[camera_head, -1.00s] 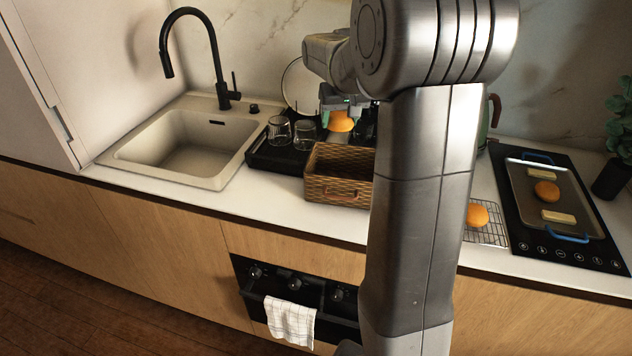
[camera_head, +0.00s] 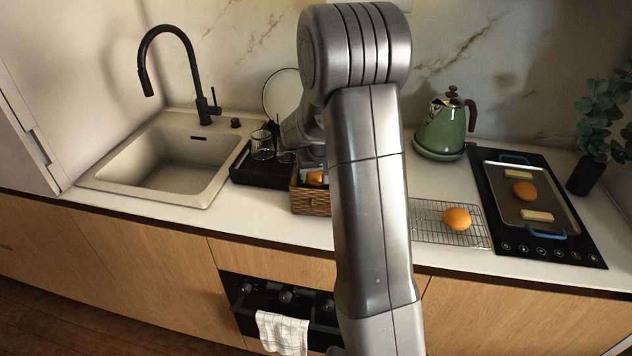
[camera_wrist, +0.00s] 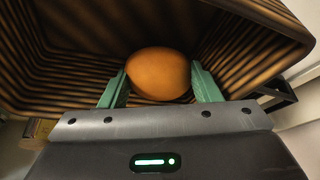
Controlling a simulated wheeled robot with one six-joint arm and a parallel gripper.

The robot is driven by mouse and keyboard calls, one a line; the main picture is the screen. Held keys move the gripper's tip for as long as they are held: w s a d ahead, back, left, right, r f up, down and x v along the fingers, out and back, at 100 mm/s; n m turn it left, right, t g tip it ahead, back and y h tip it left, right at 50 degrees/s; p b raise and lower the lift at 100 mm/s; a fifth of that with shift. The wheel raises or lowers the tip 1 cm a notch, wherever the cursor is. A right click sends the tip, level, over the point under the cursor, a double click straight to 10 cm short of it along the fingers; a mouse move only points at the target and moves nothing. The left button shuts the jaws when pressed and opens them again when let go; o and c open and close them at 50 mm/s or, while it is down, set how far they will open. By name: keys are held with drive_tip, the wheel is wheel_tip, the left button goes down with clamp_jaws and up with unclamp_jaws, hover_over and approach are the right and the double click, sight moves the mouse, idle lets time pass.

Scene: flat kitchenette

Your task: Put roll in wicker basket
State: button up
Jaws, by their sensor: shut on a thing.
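The wicker basket (camera_head: 311,203) stands on the counter right of the dish rack, partly hidden behind my arm. My gripper (camera_wrist: 160,88) is shut on an orange-brown roll (camera_wrist: 158,72), with a green finger on each side of it. In the wrist view the basket's ribbed inner walls (camera_wrist: 235,60) surround the roll, so the roll is inside the basket's opening. In the head view the roll (camera_head: 315,178) shows small at the basket's rim, below my wrist. Whether it touches the basket floor I cannot tell.
A second roll (camera_head: 456,219) lies on a wire rack (camera_head: 425,232). A tray (camera_head: 550,215) on the black hob holds another roll and pale blocks. A green kettle (camera_head: 441,130) stands behind. The dish rack (camera_head: 262,176) with glasses and the sink (camera_head: 165,160) are left.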

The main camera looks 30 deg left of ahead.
sight(317, 179)
drive_tip(key=shift+f, duration=1.5)
drive_tip(key=shift+f, duration=0.25)
drive_tip(key=o, duration=0.7)
drive_tip(key=shift+r, duration=0.1)
drive_tip(key=shift+r, duration=0.1)
drive_tip(key=shift+r, duration=0.2)
drive_tip(key=b+v, duration=0.1)
drive_tip(key=v, duration=1)
drive_tip(key=shift+s+r, duration=0.15)
drive_tip(key=shift+r, duration=0.15)
